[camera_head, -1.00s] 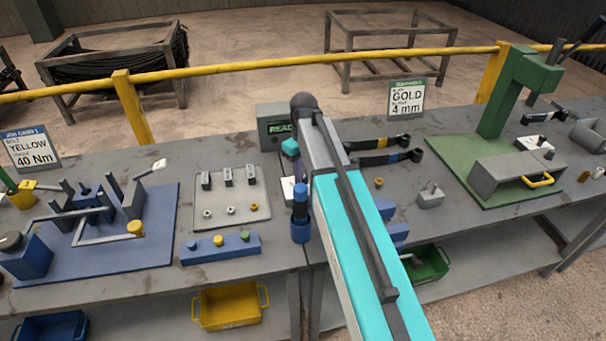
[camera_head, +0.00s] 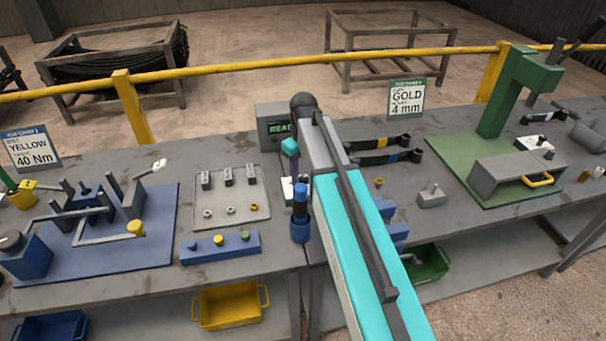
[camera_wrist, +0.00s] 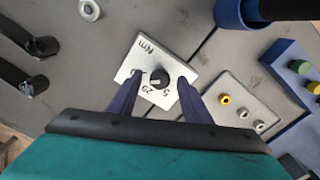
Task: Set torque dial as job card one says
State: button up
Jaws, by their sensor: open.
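The torque dial is a black knob (camera_wrist: 159,78) on a white plate (camera_wrist: 168,56) marked "Nm", with small numbers on its edge; its exact setting is too small to read. My gripper (camera_wrist: 158,80) is open, with one dark finger on each side of the knob; I cannot tell whether either touches it. In the head view only part of the white plate (camera_head: 287,188) shows beside my arm, and the knob is hidden. Job card one (camera_head: 31,148) stands at the back left and reads bolt yellow, 40 Nm.
A grey box with a green "READ..." display (camera_head: 272,127) stands behind the dial. A blue holder with an upright dark tool (camera_head: 300,215) is close by. A pale tray with nuts (camera_head: 228,205) and a blue button strip (camera_head: 220,248) lie left. Two black wrenches (camera_head: 385,150) lie right.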

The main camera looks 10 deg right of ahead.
aim_at(303, 178)
jog(key=shift+r, duration=0.15)
notch_tip(303, 178, up, 14)
jog(key=b, duration=0.3)
jog(key=shift+f, duration=0.25)
dwell(0.4)
